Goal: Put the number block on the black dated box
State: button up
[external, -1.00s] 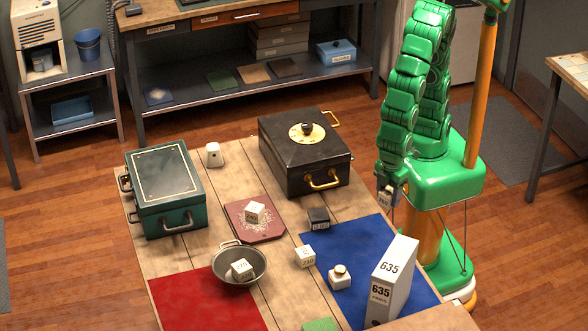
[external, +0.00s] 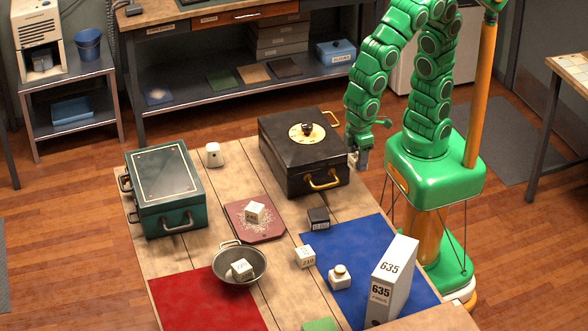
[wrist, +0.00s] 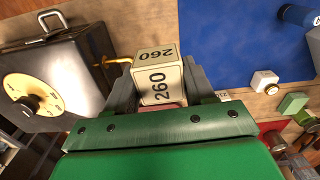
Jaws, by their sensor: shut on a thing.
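My gripper (wrist: 161,72) is shut on a cream number block (wrist: 158,85) marked 260 in the wrist view. In the external view my gripper (external: 362,157) hangs just right of the large black box (external: 291,168), apart from it. This box has a round cream dial with a knob on its lid and brass handles; it also shows at the left of the wrist view (wrist: 82,56). I cannot read a date on it. A small black block (external: 318,218) with a pale printed face sits in front of it on the table.
A green box (external: 165,190) stands at the table's left. White blocks lie on a dark red board (external: 240,229), in a metal pan (external: 255,256) and on bare wood. A tall white 635 binder (external: 392,279) stands on the blue mat (external: 352,240). The table's right edge is near my gripper.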

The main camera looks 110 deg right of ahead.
jog(key=shift+d+r+m, duration=0.25)
jog(key=shift+d+m, duration=0.05)
jog(key=shift+d, duration=0.65)
jog(key=shift+w, duration=0.25)
send_near(319, 214)
jog(key=s+d+r, duration=0.2)
jog(key=s+r, duration=0.1)
jog(key=s, duration=0.1)
jog(key=w+f, duration=0.1)
jog(key=a+f, duration=0.1)
jog(key=w+f, duration=0.1)
jog(key=f, duration=0.1)
jog(key=shift+w+a, duration=0.2)
jog(key=shift+w, duration=0.15)
jog(key=shift+w+a+f, duration=0.25)
jog(key=shift+w+f, duration=0.35)
jog(key=shift+f, duration=1.8)
jog(key=shift+f, duration=0.1)
